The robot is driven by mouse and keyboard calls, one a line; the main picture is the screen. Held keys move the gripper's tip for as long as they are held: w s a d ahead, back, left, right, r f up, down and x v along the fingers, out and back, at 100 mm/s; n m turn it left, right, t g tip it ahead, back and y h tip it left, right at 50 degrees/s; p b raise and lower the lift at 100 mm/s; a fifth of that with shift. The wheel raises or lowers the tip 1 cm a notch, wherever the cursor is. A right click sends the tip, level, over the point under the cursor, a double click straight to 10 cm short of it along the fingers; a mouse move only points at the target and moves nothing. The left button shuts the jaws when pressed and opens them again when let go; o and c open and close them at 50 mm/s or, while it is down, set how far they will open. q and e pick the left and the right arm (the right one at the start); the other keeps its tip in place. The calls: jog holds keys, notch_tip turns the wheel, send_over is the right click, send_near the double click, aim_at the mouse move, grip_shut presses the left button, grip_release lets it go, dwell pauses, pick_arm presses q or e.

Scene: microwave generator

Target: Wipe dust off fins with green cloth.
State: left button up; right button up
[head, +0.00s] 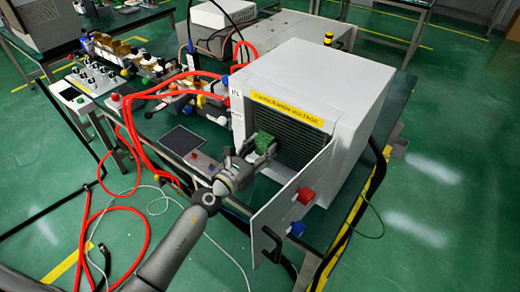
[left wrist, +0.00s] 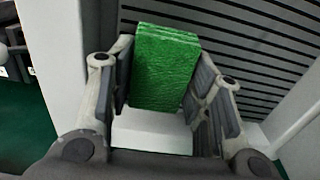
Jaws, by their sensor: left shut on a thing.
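The white generator cabinet (head: 320,85) stands on the bench with its front door (head: 290,205) swung open. Dark horizontal fins (head: 290,130) fill its opening, and they also show in the left wrist view (left wrist: 265,50). My left gripper (head: 250,155) is shut on the folded green cloth (head: 264,143) at the left side of the opening. In the left wrist view the cloth (left wrist: 163,70) sits between both fingers, with its far end at the fins. I cannot tell whether it touches them. My right gripper is not in view.
The open door with its red knob (head: 306,195) stands close to the right of my left arm. Red hoses (head: 135,130) loop at the left. A dark flat panel (head: 181,140) lies on the bench left of the gripper. A yellow warning label (head: 287,108) is above the fins.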

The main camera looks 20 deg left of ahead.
aim_at(279, 148)
pick_arm(q)
jog(key=shift+d, duration=0.1)
jog(key=shift+s+d+p, duration=0.35)
jog(key=shift+d+p, duration=0.1)
jog(key=shift+d, duration=0.45)
jog(key=shift+s+d+p, duration=0.35)
jog(key=shift+d+p, duration=0.05)
jog(key=shift+d, duration=0.5)
jog(key=shift+w+a+b, duration=0.3)
jog(key=shift+w+a, duration=0.05)
jog(key=shift+a, duration=0.4)
jog(key=shift+w+a+r+b, duration=0.1)
jog(key=shift+w+a+b, duration=0.15)
jog(key=shift+a, duration=0.35)
jog(key=shift+w+a+r+b, duration=0.1)
jog(key=shift+w+a, duration=0.1)
jog(key=shift+a, duration=0.4)
jog(key=shift+s, duration=0.1)
jog(key=shift+s+a+f, duration=0.25)
jog(key=shift+s+a, duration=0.05)
jog(key=shift+s, duration=0.25)
jog(key=shift+v, duration=2.15)
